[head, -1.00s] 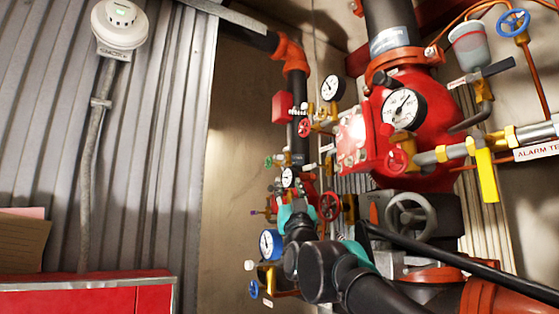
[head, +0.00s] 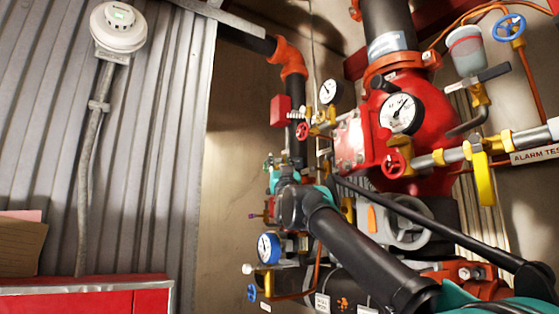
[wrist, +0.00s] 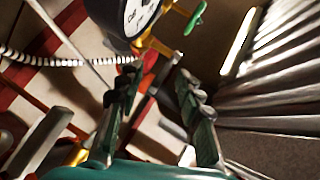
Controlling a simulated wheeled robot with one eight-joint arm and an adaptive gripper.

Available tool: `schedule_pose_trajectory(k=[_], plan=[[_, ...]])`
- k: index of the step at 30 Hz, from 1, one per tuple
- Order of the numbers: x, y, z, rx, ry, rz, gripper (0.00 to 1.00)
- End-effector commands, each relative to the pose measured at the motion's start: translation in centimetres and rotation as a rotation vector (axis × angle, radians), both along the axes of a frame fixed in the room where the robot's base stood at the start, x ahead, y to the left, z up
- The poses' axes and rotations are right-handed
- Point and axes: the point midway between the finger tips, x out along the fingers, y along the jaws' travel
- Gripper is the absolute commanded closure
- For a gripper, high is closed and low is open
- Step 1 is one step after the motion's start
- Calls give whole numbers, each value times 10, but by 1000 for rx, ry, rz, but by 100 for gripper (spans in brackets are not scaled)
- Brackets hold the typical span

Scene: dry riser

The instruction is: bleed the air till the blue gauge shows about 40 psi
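The blue gauge (head: 268,248) sits low on the left side of the pipework in the head view; its needle is too small to read. A small valve with a blue handle (head: 252,292) is just below it. My gripper (wrist: 155,80) is open and empty in the wrist view, its two dark fingers apart. In the head view my own arm mostly hides it, among the small fittings above the blue gauge. A white-faced gauge (wrist: 140,14) and a brass valve with a green handle (wrist: 196,18) are just beyond the fingertips in the wrist view.
A large white gauge (head: 401,113) is on the red valve body (head: 437,135). A smaller gauge (head: 330,91), a red handwheel (head: 394,165) and a yellow lever (head: 484,178) crowd the pipework. A red cabinet (head: 90,296) stands lower left.

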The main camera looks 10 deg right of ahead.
Motion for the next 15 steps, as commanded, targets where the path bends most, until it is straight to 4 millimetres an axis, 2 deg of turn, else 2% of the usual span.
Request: schedule_pose_trajectory(k=[4, 13, 15], plan=[[7, 0, 6, 0, 0, 0, 64], [8, 0, 8, 0, 0, 0, 64], [8, 0, 8, 0, 0, 0, 70]])
